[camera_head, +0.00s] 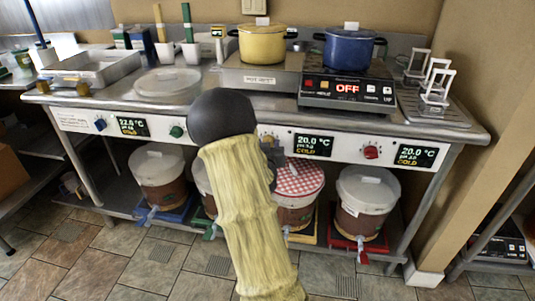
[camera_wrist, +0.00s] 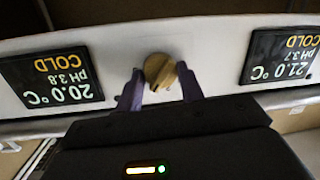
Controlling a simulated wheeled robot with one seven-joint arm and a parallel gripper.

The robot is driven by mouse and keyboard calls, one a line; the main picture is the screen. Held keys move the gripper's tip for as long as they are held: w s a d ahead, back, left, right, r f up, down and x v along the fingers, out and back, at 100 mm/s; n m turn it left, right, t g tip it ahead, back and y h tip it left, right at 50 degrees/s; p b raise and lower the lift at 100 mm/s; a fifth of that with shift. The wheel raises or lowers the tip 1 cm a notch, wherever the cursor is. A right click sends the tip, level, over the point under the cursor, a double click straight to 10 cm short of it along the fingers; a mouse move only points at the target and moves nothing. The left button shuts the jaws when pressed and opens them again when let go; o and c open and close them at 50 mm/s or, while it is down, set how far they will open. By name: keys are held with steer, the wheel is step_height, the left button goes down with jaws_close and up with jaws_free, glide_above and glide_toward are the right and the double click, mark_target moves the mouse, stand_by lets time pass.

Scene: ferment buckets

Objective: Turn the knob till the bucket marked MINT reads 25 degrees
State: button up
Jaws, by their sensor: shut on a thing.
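The yellow knob (camera_wrist: 158,70) sits on the white control rail between two displays. My gripper (camera_wrist: 161,78) is shut on it, one purple finger on each side. In the wrist view, which is upside down, one display (camera_wrist: 58,80) reads 20.0 °C, pH 3.8, COLD, and the other (camera_wrist: 282,56) reads 21.0 °C, pH 3.7, COLD. In the head view my arm hides most of the gripper. The display just right of it (camera_head: 313,145) reads 20.0 °C. Lidded buckets stand below: left (camera_head: 158,172), checked-cloth (camera_head: 297,190), right (camera_head: 367,195), and one mostly hidden. I cannot read MINT on any.
The rail also carries a blue knob (camera_head: 100,124), a green knob (camera_head: 177,131) and a red knob (camera_head: 371,152). The far-left display (camera_head: 132,126) reads about 22 °C; the far-right one (camera_head: 416,156) reads 20.0 °C. A yellow pot (camera_head: 262,45) and a blue pot (camera_head: 348,50) stand above.

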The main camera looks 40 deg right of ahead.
steer(key=m+b, duration=0.3)
steer(key=b, duration=0.1)
steer(key=m+t+b, duration=0.1)
steer(key=m+b, duration=0.2)
steer(key=m+t+b, duration=0.1)
steer(key=m+b, duration=0.2)
steer(key=b, duration=0.1)
steer(key=shift+f+m+b, duration=0.3)
steer(key=shift+f+m, duration=0.1)
steer(key=shift+r, duration=0.1)
steer(key=o, duration=1)
